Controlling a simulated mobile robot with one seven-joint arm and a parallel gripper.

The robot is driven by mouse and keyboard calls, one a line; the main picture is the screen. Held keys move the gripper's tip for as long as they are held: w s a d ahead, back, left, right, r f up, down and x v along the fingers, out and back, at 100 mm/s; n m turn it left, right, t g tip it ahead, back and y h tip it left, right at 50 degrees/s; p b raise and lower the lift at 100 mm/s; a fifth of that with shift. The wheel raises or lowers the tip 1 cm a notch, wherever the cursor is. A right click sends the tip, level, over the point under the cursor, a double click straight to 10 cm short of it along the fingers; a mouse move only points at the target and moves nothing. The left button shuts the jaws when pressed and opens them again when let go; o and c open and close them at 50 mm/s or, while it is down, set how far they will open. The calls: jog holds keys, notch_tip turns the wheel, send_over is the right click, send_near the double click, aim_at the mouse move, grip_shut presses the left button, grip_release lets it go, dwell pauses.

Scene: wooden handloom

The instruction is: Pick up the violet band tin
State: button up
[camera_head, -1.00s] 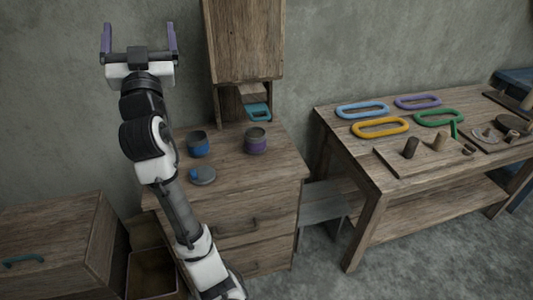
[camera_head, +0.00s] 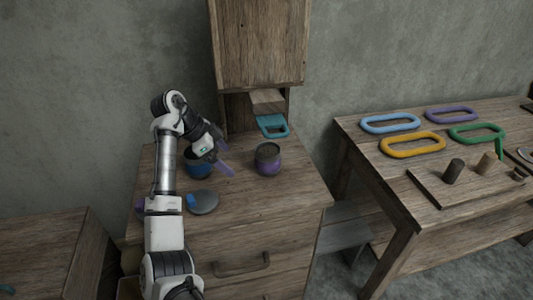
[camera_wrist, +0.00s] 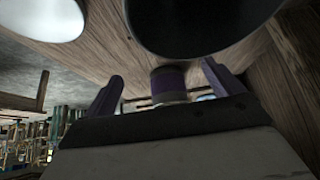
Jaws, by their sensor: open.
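The violet band tin (camera_head: 267,160) is a small, dark, upright tin with a violet lower band. It stands on the wooden cabinet top (camera_head: 290,190). My gripper (camera_head: 226,154) is open and empty to the left of it, with its violet fingers pointing towards it and a gap between. In the wrist view the violet band tin (camera_wrist: 168,84) shows beyond and between the open fingers of my gripper (camera_wrist: 164,82). A blue tin (camera_head: 198,165) stands just left of my gripper, partly hidden by it.
A grey round lid (camera_head: 204,202) with a blue knob lies in front of the blue tin. A teal handled piece (camera_head: 273,126) lies behind the violet tin, below a tall wooden box (camera_head: 260,45). A side table (camera_head: 360,150) with coloured loops stands to the right.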

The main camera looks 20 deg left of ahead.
jog(key=shift+w+d, duration=0.15)
jog(key=p, duration=0.2)
send_near(268, 152)
jog(key=d+f, duration=0.4)
jog(key=d, duration=0.1)
jog(key=shift+s+f, duration=0.2)
jog(key=shift+s, duration=0.15)
jog(key=shift+w+d+f, duration=0.25)
jog(key=shift+d+f, duration=0.1)
jog(key=shift+f, duration=0.2)
jog(key=c, duration=1.2)
